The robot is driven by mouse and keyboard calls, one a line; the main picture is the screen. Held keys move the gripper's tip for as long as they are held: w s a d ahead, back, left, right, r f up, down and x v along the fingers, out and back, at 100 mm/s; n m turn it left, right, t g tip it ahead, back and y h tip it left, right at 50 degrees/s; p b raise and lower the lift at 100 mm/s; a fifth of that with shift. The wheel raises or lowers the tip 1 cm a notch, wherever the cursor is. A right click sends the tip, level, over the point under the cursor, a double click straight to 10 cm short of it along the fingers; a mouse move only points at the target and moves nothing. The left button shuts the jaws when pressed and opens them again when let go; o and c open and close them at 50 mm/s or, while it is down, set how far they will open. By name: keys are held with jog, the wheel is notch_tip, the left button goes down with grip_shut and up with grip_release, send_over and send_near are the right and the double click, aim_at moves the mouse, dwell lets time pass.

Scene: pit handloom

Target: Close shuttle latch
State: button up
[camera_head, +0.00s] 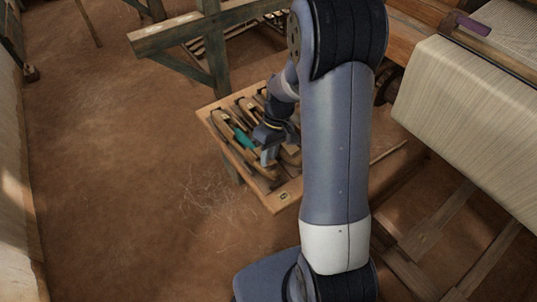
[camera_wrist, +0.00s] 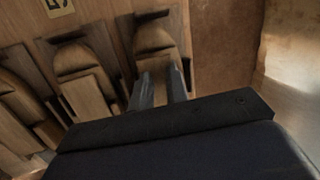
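Several wooden boat-shaped shuttles lie side by side in a shallow wooden tray (camera_head: 224,142). One shuttle holds a teal bobbin (camera_head: 245,139). My gripper (camera_head: 268,158) points down over the front-left part of the tray, by the near end of that shuttle. In the wrist view, my gripper's two grey fingers (camera_wrist: 161,88) stand apart, at the right-hand shuttle (camera_wrist: 153,38). A second shuttle (camera_wrist: 86,58) lies to its left. I cannot tell whether the fingers touch the shuttle. No latch can be made out clearly; my gripper's body hides the lower part of the wrist view.
A wooden loom frame (camera_head: 180,33) stands behind the tray. A roll of pale cloth (camera_head: 470,115) is at the right. Loose threads (camera_head: 218,205) lie on the earthen floor (camera_head: 110,160), which is open to the left. A small label (camera_wrist: 58,7) is on the tray's edge.

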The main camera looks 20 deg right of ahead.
jog(key=shift+o, duration=1.3)
jog(key=shift+r, duration=0.1)
jog(key=v, duration=1)
jog(key=shift+r+p, duration=0.35)
